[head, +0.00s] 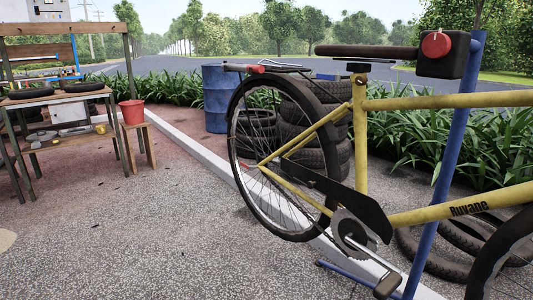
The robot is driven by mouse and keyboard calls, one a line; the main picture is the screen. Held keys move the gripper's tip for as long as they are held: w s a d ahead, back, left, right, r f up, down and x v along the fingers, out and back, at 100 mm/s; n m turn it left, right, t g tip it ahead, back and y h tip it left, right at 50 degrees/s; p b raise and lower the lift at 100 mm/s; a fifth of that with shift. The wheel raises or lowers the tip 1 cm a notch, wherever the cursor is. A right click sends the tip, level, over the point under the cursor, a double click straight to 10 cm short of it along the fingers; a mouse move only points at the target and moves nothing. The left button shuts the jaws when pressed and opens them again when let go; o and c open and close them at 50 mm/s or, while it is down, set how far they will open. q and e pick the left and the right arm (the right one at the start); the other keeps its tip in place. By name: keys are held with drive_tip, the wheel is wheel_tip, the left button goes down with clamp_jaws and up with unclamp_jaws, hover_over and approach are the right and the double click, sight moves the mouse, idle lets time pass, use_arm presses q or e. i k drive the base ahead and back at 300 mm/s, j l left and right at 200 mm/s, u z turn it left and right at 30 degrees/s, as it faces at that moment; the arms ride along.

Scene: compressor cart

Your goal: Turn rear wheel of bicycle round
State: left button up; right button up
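A yellow bicycle (440,101) hangs in a blue repair stand (447,150), its frame reaching out of the right edge of the head view. Its rear wheel (232,150) has a black tyre, a pale rim and thin spokes, and is clear of the ground as far as I can tell. The chain guard (335,192) and chainring (354,230) are to the right of the wheel hub. The pedal (388,285) is low at the front. Neither of my grippers is in the head view.
Stacked tyres (311,125) and a blue barrel (214,98) stand behind the wheel. Loose tyres (437,255) lie at the right. A workbench (60,100) and a red bucket (132,111) on a stool are at left. The paved ground left of the wheel is clear.

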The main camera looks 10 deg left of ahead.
sight(329, 150)
drive_tip(key=i+j+z, duration=0.3)
drive_tip(key=z, duration=0.15)
drive_tip(key=i+j+z, duration=0.2)
drive_tip(key=j+z, duration=0.25)
drive_tip(key=i+j+z, duration=0.15)
drive_tip(key=j+z, duration=0.3)
drive_tip(key=i+j+z, duration=0.1)
drive_tip(key=j, duration=0.7)
drive_tip(key=i+j+z, duration=0.15)
drive_tip(key=j, duration=0.7)
drive_tip(key=i+j+z, duration=0.1)
drive_tip(key=j, duration=0.7)
drive_tip(key=i+j, duration=0.15)
drive_tip(key=j, duration=0.15)
drive_tip(key=i+j, duration=0.1)
drive_tip(key=j, duration=0.2)
